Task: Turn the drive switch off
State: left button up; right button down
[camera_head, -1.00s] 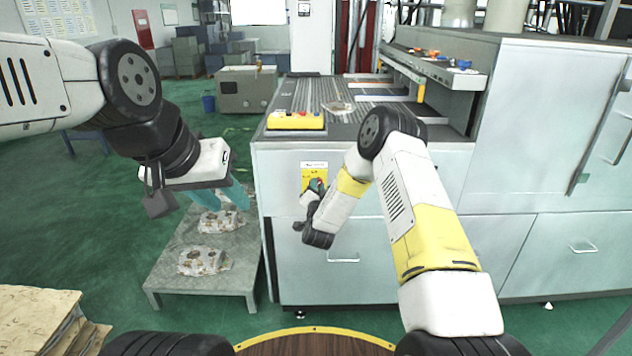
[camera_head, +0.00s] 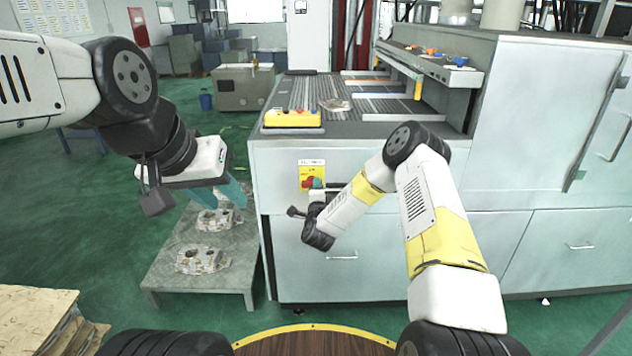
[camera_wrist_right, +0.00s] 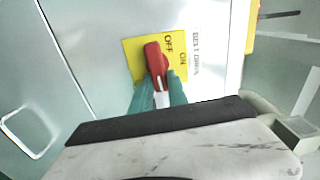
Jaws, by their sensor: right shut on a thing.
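The drive switch is a red handle (camera_wrist_right: 155,60) on a yellow plate (camera_wrist_right: 131,46) marked OFF and ON. In the head view the yellow plate (camera_head: 311,169) is on the machine's front, with the red handle (camera_head: 317,183) at its lower part. My right gripper (camera_wrist_right: 160,92) is shut on the red handle, its teal fingers on either side of the lower end. The handle's upper end lies beside the OFF label. In the head view my right gripper (camera_head: 312,187) is partly hidden by its wrist. My left gripper (camera_head: 228,195) is open and empty above the low table.
The low grey table (camera_head: 160,273) holds two castings (camera_head: 203,260) in plastic. A yellow control box (camera_head: 292,118) sits on the machine top's front edge. A drawer handle (camera_head: 342,257) is below the switch. Stacked cardboard (camera_head: 35,315) stands at lower left.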

jog(key=shift+f+m, duration=0.15)
jog(key=shift+m, duration=0.35)
jog(key=c, duration=1.3)
grip_release()
